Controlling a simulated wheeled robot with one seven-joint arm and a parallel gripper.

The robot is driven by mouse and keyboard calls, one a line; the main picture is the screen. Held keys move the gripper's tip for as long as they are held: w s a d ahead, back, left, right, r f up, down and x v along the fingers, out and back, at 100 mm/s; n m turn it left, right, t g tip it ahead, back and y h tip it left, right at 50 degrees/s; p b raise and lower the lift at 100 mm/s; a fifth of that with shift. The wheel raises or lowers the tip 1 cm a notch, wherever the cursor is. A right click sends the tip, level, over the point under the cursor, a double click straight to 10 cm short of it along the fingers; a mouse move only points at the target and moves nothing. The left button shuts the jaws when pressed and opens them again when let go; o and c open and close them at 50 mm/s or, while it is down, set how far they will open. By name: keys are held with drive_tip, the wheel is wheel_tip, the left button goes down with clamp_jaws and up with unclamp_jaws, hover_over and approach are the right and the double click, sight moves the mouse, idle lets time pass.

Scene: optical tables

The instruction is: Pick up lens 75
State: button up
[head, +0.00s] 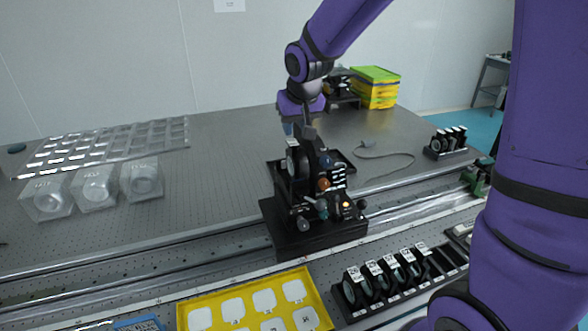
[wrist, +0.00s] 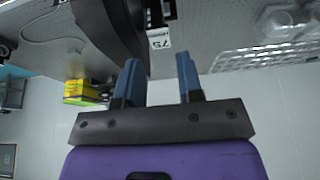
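Lens 75 is in a dark mount whose white label, reading 75 upside down (wrist: 159,38), shows just ahead of the fingers in the wrist view. In the head view the mounted lens (head: 292,158) stands upright on top of a black optical stage (head: 318,240) with several knobs. My gripper (head: 298,130) points down just above it. In the wrist view my gripper (wrist: 158,80) has its two blue fingers spread apart, with nothing between their tips. Most of the lens itself is cut off or hidden in the wrist view.
A rack of several labelled lenses (head: 385,277) and a yellow tray (head: 247,303) are in front. Yellow-green boxes (head: 375,88) and another small rack (head: 446,143) are at right. The table's left middle is clear.

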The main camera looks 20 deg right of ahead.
sight(293, 142)
drive_tip(key=shift+x, duration=3.55)
drive_tip(key=shift+r, duration=0.1)
drive_tip(key=shift+c, duration=0.5)
clamp_jaws()
